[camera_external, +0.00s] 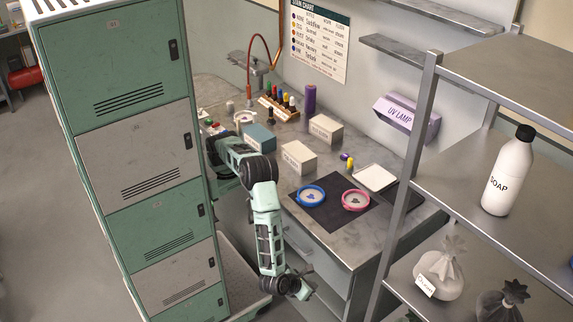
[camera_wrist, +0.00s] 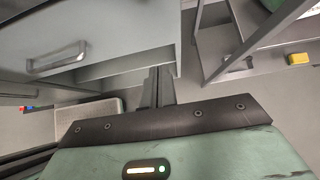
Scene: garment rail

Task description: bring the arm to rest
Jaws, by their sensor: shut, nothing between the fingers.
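My gripper (camera_external: 306,292) hangs low in front of the workbench's drawers in the external view, at the end of my green arm, which bends down from beside the lockers. In the wrist view its dark fingers (camera_wrist: 158,86) are together with nothing between them. They point toward the bench's drawer front (camera_wrist: 110,30). The gripper appears apart from the bench, though the exact gap cannot be told.
The workbench (camera_external: 345,240) bears a dark mat (camera_external: 333,217) with a blue dish (camera_external: 311,196) and a pink dish (camera_external: 355,200). Green and grey lockers (camera_external: 125,65) stand left. A metal shelf (camera_external: 455,180) with a soap bottle (camera_external: 508,175) stands right.

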